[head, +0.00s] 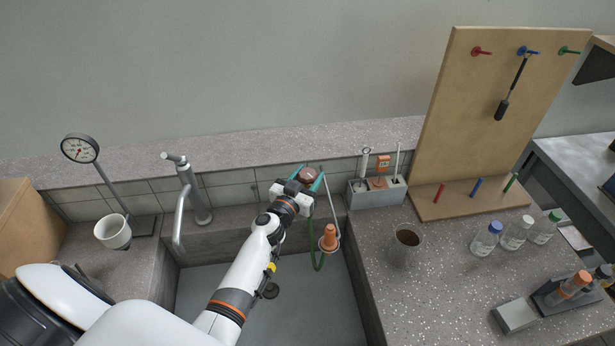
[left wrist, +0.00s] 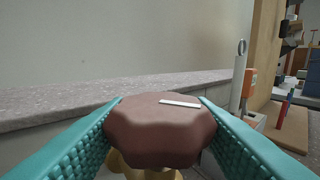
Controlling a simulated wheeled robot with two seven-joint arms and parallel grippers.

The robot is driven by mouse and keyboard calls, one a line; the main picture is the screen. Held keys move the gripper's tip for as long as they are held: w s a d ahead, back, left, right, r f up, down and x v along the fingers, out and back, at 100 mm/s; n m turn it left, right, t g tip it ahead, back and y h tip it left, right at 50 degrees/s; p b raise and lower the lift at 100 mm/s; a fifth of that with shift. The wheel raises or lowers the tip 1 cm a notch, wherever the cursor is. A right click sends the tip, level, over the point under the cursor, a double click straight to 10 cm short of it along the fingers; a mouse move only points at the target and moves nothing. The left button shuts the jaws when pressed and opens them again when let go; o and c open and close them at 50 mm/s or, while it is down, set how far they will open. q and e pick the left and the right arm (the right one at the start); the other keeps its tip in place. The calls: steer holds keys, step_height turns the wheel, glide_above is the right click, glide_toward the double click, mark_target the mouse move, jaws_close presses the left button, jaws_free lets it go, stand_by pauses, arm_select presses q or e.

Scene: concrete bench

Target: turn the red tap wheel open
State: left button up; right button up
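The red tap wheel (left wrist: 160,130) is a dull red-brown, lobed knob with a white bar mark on its top, lying to the right of its middle. In the head view the wheel (head: 309,174) stands at the back edge of the sink, right of the grey faucet. My left gripper (head: 312,182) has its teal fingers on either side of the wheel. In the left wrist view the fingers (left wrist: 160,103) meet the wheel's two side edges and appear closed on it. Brass-coloured metal shows below the wheel. My right gripper is not in view.
A green hose and an orange nozzle (head: 329,238) hang right of the gripper. A grey holder (head: 377,194) with tools stands close on the right. The grey faucet (head: 187,190) is left.

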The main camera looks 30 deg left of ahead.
arm_select(q)
steer(key=shift+c, duration=1.3)
steer(key=shift+d+f+n+y+b, duration=0.1)
steer(key=shift+f+n+y+b, duration=0.1)
steer(key=shift+n+y+b, duration=0.3)
steer(key=shift+y+b, duration=0.35)
steer(key=shift+y, duration=0.25)
steer(key=n+y, duration=0.2)
steer(key=shift+r+g+y, duration=0.25)
steer(key=shift+g+y, duration=0.05)
steer(key=shift+g, duration=0.1)
steer(key=shift+n+g+y+p, duration=0.35)
steer(key=shift+n+y, duration=0.45)
steer(key=shift+y, duration=0.3)
steer(key=o, duration=0.9)
steer(key=shift+r, duration=0.1)
